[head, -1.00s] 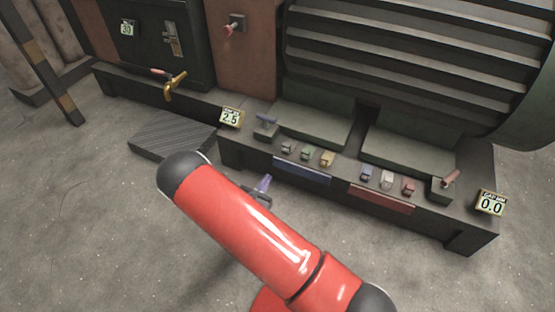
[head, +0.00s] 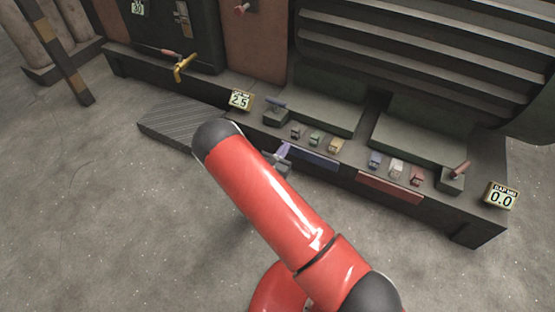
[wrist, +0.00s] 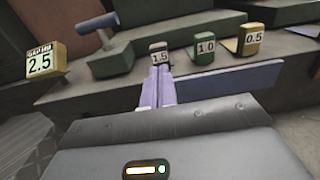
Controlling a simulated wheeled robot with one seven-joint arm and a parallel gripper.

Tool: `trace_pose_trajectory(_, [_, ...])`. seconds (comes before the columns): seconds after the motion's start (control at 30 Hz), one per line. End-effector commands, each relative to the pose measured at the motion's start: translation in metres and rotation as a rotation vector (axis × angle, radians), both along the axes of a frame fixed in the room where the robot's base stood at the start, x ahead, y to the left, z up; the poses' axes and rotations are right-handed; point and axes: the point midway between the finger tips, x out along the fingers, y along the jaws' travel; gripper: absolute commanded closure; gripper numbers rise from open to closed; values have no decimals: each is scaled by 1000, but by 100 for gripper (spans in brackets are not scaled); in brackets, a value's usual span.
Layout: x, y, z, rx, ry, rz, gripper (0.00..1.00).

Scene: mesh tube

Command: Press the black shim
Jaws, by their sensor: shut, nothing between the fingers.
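The dark grey-black shim, labelled 1.5 (wrist: 159,53), stands on the ledge of the machine base in the wrist view. It also shows as the leftmost of the left group of shims in the head view (head: 296,132). My gripper (wrist: 160,68) has its pale purple fingers shut together and empty. Its tips point at the 1.5 shim and overlap its lower edge in the picture; I cannot tell whether they touch. In the head view my gripper (head: 284,149) is at the front of the ledge, partly hidden behind my red arm.
A green shim labelled 1.0 (wrist: 205,50) and a yellow one labelled 0.5 (wrist: 251,40) stand to the right. A block with a blue handle (wrist: 108,55) stands close on the left, beside a 2.5 display (wrist: 41,63). A blue plate (head: 312,159) fronts the ledge.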

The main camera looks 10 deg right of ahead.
Motion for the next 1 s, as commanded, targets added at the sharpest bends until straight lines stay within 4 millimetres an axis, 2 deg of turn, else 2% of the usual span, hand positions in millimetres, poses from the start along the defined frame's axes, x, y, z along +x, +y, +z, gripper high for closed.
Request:
trace_pose_trajectory(0.1, [18,-14,-1,0,-2,-3,100])
trace_pose_trajectory(0.23, [32,-23,0,0,-1,-1,100])
trace_pose_trajectory(0.43, [40,-30,0,-1,1,-1,100])
trace_pose_trajectory(0.77, [42,-30,0,-1,-1,0,100])
trace_pose_trajectory(1.0, [72,-52,-2,-1,-3,-2,100])
